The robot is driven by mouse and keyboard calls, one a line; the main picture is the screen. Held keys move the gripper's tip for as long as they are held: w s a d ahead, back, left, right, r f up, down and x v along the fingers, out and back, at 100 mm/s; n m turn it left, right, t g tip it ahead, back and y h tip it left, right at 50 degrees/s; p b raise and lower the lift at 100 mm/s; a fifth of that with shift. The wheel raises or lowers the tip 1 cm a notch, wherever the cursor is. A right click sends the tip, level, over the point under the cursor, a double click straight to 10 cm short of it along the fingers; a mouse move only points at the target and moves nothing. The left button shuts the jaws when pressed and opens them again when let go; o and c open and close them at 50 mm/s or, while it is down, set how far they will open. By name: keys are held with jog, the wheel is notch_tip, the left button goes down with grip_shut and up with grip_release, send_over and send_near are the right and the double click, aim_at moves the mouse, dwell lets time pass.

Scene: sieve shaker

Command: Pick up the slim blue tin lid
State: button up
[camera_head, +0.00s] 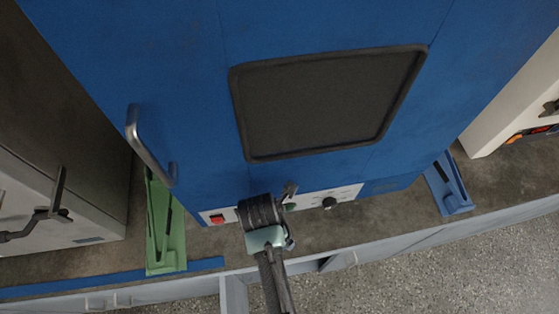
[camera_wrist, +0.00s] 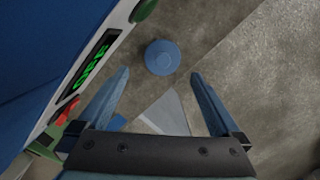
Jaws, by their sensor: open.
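The slim blue tin lid (camera_wrist: 162,57) is a small round blue disc, lying on the grey stained surface in the wrist view. My gripper (camera_wrist: 158,76) is open, with one finger on each side in the picture. The lid shows just beyond the fingertips, between their lines, and nothing is held. The height of the fingers above the lid is hard to tell. In the head view my arm reaches in from the bottom to the front of the blue machine, and I cannot make out the lid there.
The blue machine (camera_head: 205,100) with a dark window and control strip stands close behind my arm. Its green display (camera_wrist: 95,62) is left of the fingers. A green tool (camera_head: 165,230) and a blue holder (camera_head: 447,185) flank it.

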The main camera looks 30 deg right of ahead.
jog(key=shift+w+f, duration=0.1)
jog(key=shift+f, duration=0.4)
jog(key=shift+d+f, duration=0.25)
jog(key=shift+f, duration=0.6)
jog(key=shift+d+f, duration=0.25)
jog(key=shift+f, duration=0.65)
jog(key=shift+d+f, duration=0.25)
jog(key=shift+f, duration=0.6)
jog(key=c, duration=1.2)
